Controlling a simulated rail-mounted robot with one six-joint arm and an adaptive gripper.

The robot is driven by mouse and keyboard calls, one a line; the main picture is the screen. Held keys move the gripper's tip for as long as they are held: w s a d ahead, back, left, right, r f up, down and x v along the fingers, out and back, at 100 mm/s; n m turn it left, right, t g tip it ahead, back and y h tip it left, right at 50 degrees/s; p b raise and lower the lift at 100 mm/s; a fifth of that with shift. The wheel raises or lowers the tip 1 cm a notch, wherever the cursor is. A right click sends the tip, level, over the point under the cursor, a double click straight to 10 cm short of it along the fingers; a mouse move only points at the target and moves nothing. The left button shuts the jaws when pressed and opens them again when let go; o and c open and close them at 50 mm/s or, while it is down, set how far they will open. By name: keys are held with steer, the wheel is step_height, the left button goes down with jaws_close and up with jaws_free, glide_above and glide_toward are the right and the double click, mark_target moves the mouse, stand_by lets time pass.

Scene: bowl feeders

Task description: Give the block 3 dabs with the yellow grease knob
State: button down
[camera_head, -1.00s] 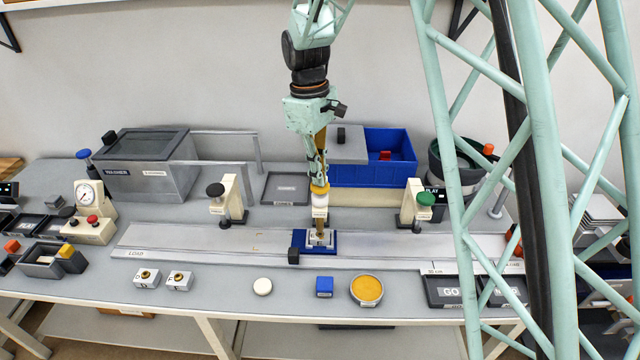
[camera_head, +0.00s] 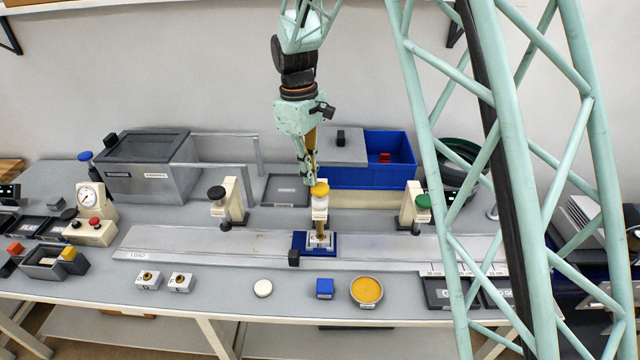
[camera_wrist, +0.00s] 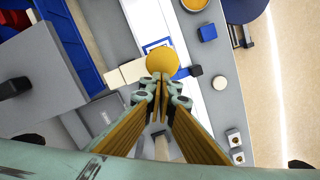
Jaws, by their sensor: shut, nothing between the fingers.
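The yellow grease knob (camera_head: 320,190) tops a white upright post (camera_head: 320,207) over the rail. A brass-coloured stem runs down from the post. Under it a pale block (camera_head: 326,241) sits in a blue fixture (camera_head: 300,240) on the rail; the stem hides part of the block, and I cannot tell whether they touch. My gripper (camera_head: 309,183) is shut and empty, just left of the knob and at about its height. In the wrist view the knob (camera_wrist: 163,60) shows as a round yellow top just beyond my fingertips (camera_wrist: 163,100).
A black knob (camera_head: 216,192) and a green knob (camera_head: 423,201) stand on posts either side. A blue bin (camera_head: 400,172) is behind. A white disc (camera_head: 263,288), a blue cube (camera_head: 325,288) and an orange-filled dish (camera_head: 367,290) lie in front of the rail.

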step_height(320, 180, up, 12)
steer(key=a, duration=0.1)
steer(key=shift+w, duration=0.3)
stand_by(0.7)
steer(key=shift+d+f+p, duration=0.15)
steer(key=shift+d+p, duration=0.1)
steer(key=shift+p, duration=0.05)
stand_by(0.7)
